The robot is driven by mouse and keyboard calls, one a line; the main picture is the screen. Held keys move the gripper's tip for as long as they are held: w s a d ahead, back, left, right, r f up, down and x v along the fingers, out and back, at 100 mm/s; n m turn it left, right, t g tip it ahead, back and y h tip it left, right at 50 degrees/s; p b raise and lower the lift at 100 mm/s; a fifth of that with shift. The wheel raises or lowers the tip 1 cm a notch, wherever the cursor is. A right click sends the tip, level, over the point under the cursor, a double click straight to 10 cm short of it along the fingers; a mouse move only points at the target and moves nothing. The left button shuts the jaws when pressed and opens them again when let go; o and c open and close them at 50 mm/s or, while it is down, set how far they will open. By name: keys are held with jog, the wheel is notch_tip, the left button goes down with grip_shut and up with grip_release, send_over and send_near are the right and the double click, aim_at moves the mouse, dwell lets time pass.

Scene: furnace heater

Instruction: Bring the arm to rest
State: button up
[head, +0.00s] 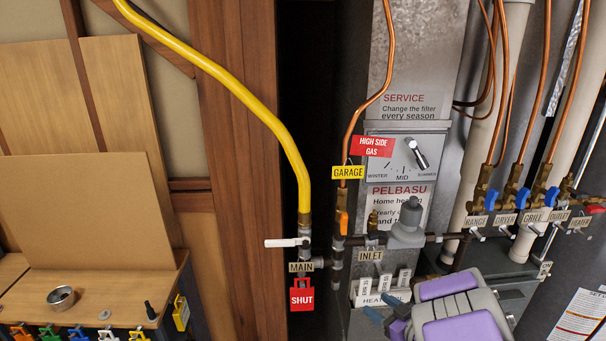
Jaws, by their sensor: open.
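My gripper (379,299) is at the lower middle right of the head view, on my grey and purple arm. Its bluish fingertips point left and stand apart, with nothing seen between them. In the picture it overlaps the lower part of the grey furnace panel (405,155), just below the grey regulator (408,225) and beside the white HEAT switches (384,287). I cannot tell whether it touches the panel. The rest of my arm runs off the bottom edge.
A yellow gas hose (262,112) comes down to the MAIN valve with its white handle (287,243) and red SHUT tag (302,295). Blue-handled valves (509,198) line the right. A wooden bench (110,292) holds a metal cup (61,297) at left.

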jog(key=w+d+r+m+h, duration=0.1)
jog(key=w+d+r+h, duration=0.1)
jog(key=d+r+h, duration=0.3)
jog(key=s+d+r+m+g+h+b, duration=0.1)
jog(key=s+d+r+m+g+h, duration=0.15)
jog(key=s+h, duration=0.2)
jog(key=s+d+r+m+g+h, duration=0.2)
jog(key=s+r+m+g+h, duration=0.1)
jog(key=s, duration=0.3)
jog(key=s+a+g+y, duration=0.1)
jog(key=s+a+g, duration=0.2)
jog(key=s+a, duration=0.3)
jog(key=s+a+r+g+y, duration=0.1)
jog(key=s+a, duration=0.6)
jog(key=s, duration=0.8)
jog(key=s+a+g+y+b, duration=0.1)
jog(key=s+a+g+y, duration=0.2)
jog(key=s, duration=0.8)
jog(key=a+g, duration=0.2)
jog(key=a, duration=0.2)
jog(key=shift+r, duration=0.15)
jog(key=shift+g, duration=0.25)
